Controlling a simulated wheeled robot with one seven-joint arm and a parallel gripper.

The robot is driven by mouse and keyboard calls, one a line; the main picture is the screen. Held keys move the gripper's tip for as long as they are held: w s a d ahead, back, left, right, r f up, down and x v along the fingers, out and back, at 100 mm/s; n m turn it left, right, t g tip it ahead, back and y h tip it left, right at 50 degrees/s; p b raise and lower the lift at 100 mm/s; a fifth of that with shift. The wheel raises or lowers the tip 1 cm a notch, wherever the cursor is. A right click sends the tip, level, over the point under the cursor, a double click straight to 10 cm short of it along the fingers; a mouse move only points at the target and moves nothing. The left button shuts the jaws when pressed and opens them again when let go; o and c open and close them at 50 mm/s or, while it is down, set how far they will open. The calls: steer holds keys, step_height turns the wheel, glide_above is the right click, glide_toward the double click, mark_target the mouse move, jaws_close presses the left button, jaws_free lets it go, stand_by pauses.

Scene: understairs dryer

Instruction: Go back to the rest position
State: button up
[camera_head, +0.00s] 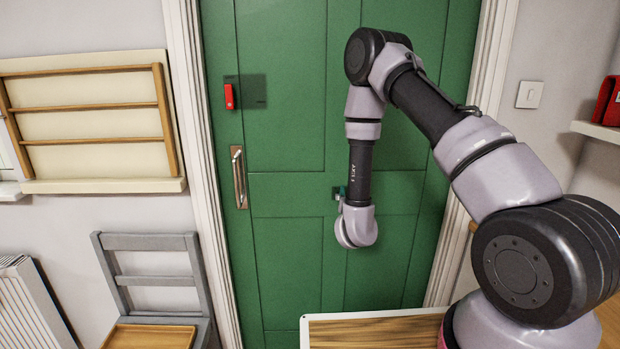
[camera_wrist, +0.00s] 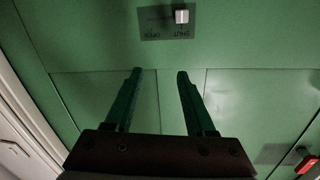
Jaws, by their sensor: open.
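My gripper (camera_wrist: 158,95) shows in the wrist view with its two dark green fingers apart and nothing between them. It points at the green door, and I cannot tell its exact distance from the panel. In the head view my arm is bent in front of the green door (camera_head: 285,110), and its wrist hides most of the gripper. A small white slider (camera_wrist: 182,17) on a dark plate marked OPEN and SHUT (camera_wrist: 160,27) is beyond the fingertips, at the SHUT side.
The door has a metal handle (camera_head: 240,178) and a red latch (camera_head: 229,96). A grey chair (camera_head: 150,243) and a radiator (camera_head: 30,300) stand at left, below a wall rack (camera_head: 90,108). A wooden-topped surface (camera_head: 375,333) is below my arm. A shelf (camera_head: 597,130) holds a red item at right.

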steer(key=w+d+r+m+g, duration=0.1)
steer(key=d+r+m, duration=0.1)
steer(key=r, duration=0.5)
steer(key=w+d+r+m+g, duration=0.1)
steer(key=w+d+r+m, duration=0.1)
steer(key=r, duration=0.4)
steer(key=s+d+r+g+y, duration=0.25)
steer(key=s+r, duration=0.25)
steer(key=r, duration=0.6)
steer(key=s+d+r+n+g+y, duration=0.1)
steer(key=s+r, duration=0.3)
steer(key=s, duration=1.1)
steer(key=s+r+n+g, duration=0.2)
steer(key=s+r+g, duration=0.2)
steer(key=s, duration=1.1)
steer(key=shift+s+d+r+g+y, duration=0.35)
steer(key=shift+s+r, duration=0.05)
steer(key=shift+r, duration=0.2)
